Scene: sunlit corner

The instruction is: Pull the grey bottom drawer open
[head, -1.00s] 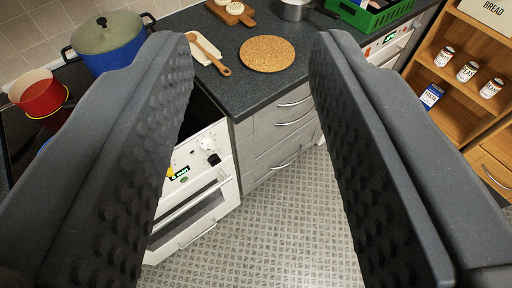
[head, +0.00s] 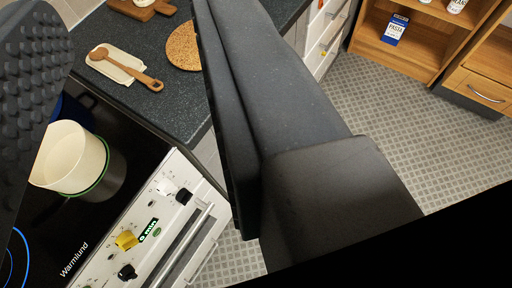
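My gripper (head: 130,20) is open, with one dark finger at the left edge and the other across the middle of the head view. Nothing is between the fingers but the view of the worktop and stove. The grey drawer unit (head: 209,157) shows only as a narrow grey sliver beside the white oven, below the dark worktop. My right finger covers most of its front, and the bottom drawer and its handle are hidden. I see no contact between gripper and drawer.
The white oven (head: 150,235) with knobs and a rail stands at lower left, under a hob with a cream pot (head: 78,165). The worktop holds a spoon (head: 128,68) and cork mat (head: 184,47). Wooden shelves (head: 405,45) stand upper right. Tiled floor (head: 400,130) is clear.

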